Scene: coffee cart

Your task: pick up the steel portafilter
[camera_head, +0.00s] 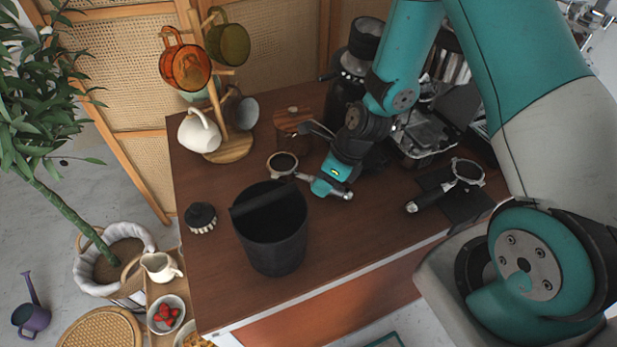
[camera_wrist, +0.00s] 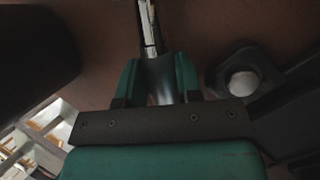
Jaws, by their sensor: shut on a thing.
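The steel portafilter (camera_head: 283,163) shows in the head view behind the black bin, its round basket filled with something dark. Its handle points right and toward the front edge. My gripper (camera_head: 320,186) is shut on the handle; the steel end sticks out past the fingers. In the wrist view the shiny steel handle (camera_wrist: 149,28) runs up from between the green fingers of my gripper (camera_wrist: 158,82). Whether the portafilter touches the counter or hangs just above it, I cannot tell.
A black bin (camera_head: 270,258) stands close in front of the portafilter.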

